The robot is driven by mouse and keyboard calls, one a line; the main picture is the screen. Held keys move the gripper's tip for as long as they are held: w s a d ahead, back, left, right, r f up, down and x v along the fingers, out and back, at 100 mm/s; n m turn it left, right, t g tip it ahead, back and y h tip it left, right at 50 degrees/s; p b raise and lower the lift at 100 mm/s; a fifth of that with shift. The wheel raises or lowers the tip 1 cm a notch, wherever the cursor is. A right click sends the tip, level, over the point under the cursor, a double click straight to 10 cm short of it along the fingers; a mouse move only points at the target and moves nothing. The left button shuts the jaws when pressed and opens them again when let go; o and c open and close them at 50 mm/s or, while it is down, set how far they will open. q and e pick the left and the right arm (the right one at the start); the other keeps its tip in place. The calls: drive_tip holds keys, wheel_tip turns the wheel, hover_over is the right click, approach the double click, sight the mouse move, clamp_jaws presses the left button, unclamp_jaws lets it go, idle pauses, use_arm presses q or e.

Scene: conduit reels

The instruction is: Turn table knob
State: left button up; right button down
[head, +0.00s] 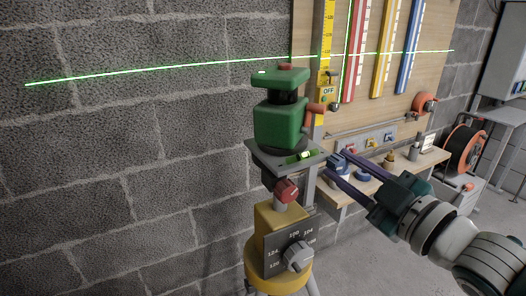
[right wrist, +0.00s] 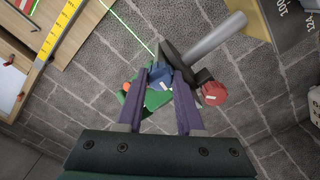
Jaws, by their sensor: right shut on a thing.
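A green laser level (head: 281,120) stands on a grey table plate (head: 262,157) with a bubble vial (head: 301,156), atop a yellow tripod head (head: 265,225). A blue knob (head: 336,165) sits at the right of the table. My right gripper (head: 335,163) reaches in from the right with its purple fingers around this knob. In the right wrist view, the blue knob (right wrist: 160,76) is between the fingertips, and the gripper is shut on it. A red knob (head: 287,190) is below the plate; it also shows in the right wrist view (right wrist: 214,93). My left gripper is out of view.
A grey knob (head: 299,257) and a numbered plate are on the tripod head. A workbench (head: 340,193) with a board of coloured rulers stands behind at right. A cable reel (head: 463,150) is farther right. A green laser line crosses the wall and board.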

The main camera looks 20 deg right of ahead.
idle(0.4)
drive_tip(key=c, duration=0.5)
unclamp_jaws()
drive_tip(key=s, duration=1)
drive_tip(key=shift+d+p, duration=0.3)
drive_tip(key=shift+d, duration=0.1)
drive_tip(key=shift+w, duration=0.1)
